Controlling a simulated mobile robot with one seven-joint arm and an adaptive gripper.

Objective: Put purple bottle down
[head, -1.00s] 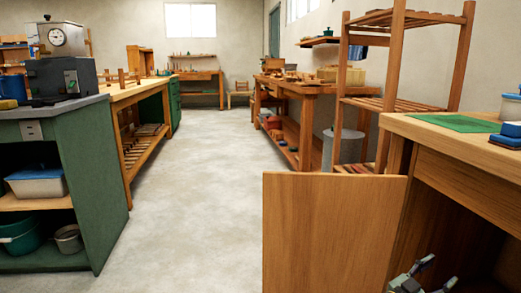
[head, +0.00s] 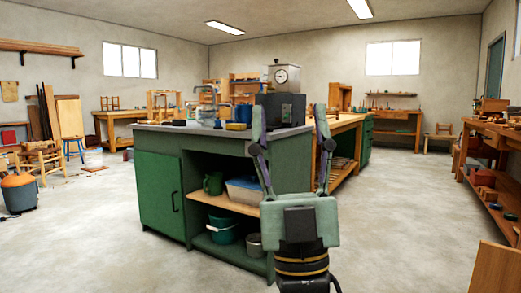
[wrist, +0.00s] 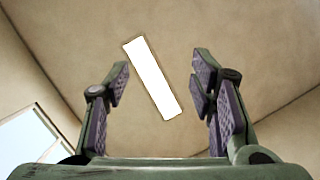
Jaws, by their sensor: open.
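My gripper (head: 291,125) is raised in front of the green cabinet in the head view, fingers pointing up. It is open, with nothing between its fingers. In the wrist view my gripper (wrist: 160,85) also shows wide apart and empty against the ceiling. I cannot make out a purple bottle in either current view.
A green cabinet (head: 160,190) with a grey top and open shelves stands ahead, holding a tub (head: 243,190), a teal bucket (head: 222,230) and a pot. A wooden workbench (head: 490,140) is at the right. A wooden panel (head: 497,272) shows at lower right. Open floor lies left and right of the cabinet.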

